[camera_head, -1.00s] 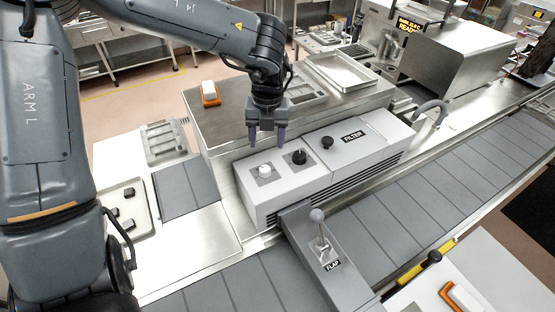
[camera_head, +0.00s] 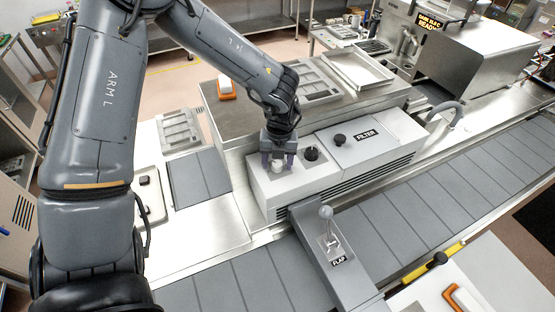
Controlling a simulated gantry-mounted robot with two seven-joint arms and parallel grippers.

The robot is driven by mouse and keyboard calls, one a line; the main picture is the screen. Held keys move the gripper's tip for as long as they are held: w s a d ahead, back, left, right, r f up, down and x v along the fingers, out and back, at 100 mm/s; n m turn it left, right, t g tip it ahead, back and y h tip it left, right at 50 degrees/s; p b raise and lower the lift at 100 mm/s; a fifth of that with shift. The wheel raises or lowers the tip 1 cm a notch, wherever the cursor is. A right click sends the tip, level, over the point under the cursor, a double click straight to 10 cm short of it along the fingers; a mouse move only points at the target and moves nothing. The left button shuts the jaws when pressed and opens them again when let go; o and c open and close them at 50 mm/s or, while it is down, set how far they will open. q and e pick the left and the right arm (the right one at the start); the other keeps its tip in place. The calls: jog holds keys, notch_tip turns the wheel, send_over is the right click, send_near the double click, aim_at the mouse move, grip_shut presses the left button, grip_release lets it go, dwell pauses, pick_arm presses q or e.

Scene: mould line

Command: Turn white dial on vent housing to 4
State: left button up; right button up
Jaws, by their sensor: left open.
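The white dial (camera_head: 278,165) sits on the left part of the top of the light grey vent housing (camera_head: 290,187). My left gripper (camera_head: 278,160) points down over it, open, with one finger on each side of the dial. I cannot tell whether the fingers touch it. The dial's marks and setting are too small or hidden to read. A black dial (camera_head: 311,153) sits just right of the white one on the same housing. My right gripper is not in view.
A black knob (camera_head: 340,140) stands beside the FILTER label (camera_head: 366,134) on the housing. A FLAP lever (camera_head: 327,222) stands in front. A grey slatted conveyor (camera_head: 430,200) runs past. An orange and white object (camera_head: 226,88) lies on the steel top behind.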

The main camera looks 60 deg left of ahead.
pick_arm(q)
jog(key=c, duration=1)
jog(key=shift+c, duration=0.2)
